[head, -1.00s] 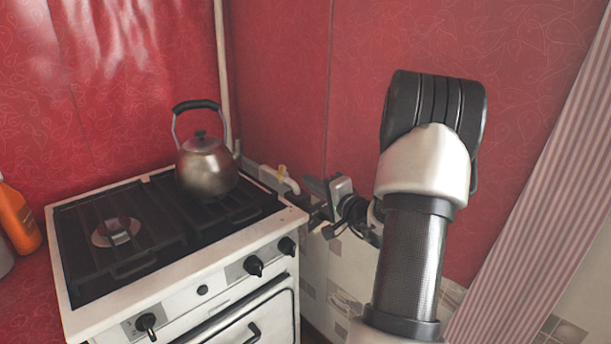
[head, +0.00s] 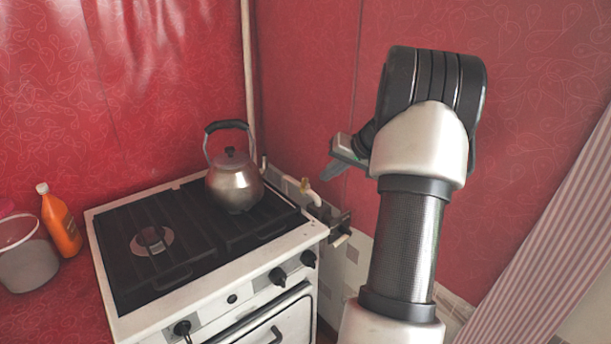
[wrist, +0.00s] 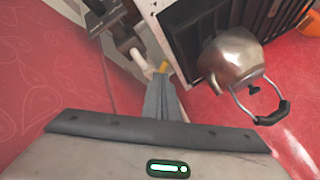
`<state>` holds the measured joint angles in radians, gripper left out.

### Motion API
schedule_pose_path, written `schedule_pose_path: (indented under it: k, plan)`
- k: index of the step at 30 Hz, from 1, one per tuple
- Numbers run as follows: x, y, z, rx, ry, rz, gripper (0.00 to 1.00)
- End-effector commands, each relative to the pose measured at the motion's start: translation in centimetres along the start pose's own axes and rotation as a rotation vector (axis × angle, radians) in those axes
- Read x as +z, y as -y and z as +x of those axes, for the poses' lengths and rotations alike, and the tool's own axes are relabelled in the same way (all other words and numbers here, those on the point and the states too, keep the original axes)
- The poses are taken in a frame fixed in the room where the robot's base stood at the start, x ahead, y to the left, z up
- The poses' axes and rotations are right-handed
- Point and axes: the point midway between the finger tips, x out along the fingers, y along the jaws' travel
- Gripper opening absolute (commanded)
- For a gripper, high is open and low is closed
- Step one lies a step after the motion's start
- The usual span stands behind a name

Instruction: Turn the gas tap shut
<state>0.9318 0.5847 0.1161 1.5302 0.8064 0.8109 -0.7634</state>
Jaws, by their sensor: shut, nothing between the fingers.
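The gas tap has a yellow handle (head: 305,185) on a white pipe (head: 313,197) behind the right rear corner of the stove. In the wrist view the yellow handle (wrist: 164,67) shows just beyond my fingertips, beside the white pipe (wrist: 141,62). My gripper (head: 334,175) is shut and empty, to the right of the tap and a little higher in the head view. In the wrist view my gripper (wrist: 160,82) points toward the tap, and its fingers hide part of the area below the handle. I cannot tell the exact gap, but no contact shows.
A metal kettle (head: 235,185) stands on the stove (head: 200,310), close to the tap. An orange bottle (head: 62,228) and a bucket (head: 25,265) stand at the left. Red walls close the corner, and a striped curtain (head: 540,250) hangs at the right.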

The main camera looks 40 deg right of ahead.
Motion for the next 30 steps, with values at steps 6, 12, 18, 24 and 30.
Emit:
schedule_pose_path:
  k: [6, 12, 18, 24, 30]
  plan:
    - [-0.6, -0.7, 1.1, 0.036, 0.001, -0.021, 0.0]
    - [-0.5, -0.8, 4.8, 0.033, 0.003, -0.02, 0.0]
    - [-0.5, -0.9, 7.9, 0.034, 0.002, -0.021, 0.0]
    - [-0.6, -0.9, 9.4, 0.034, 0.0, -0.021, 0.0]
    - [-0.6, -0.9, 9.5, 0.034, 0.0, -0.02, 0.0]
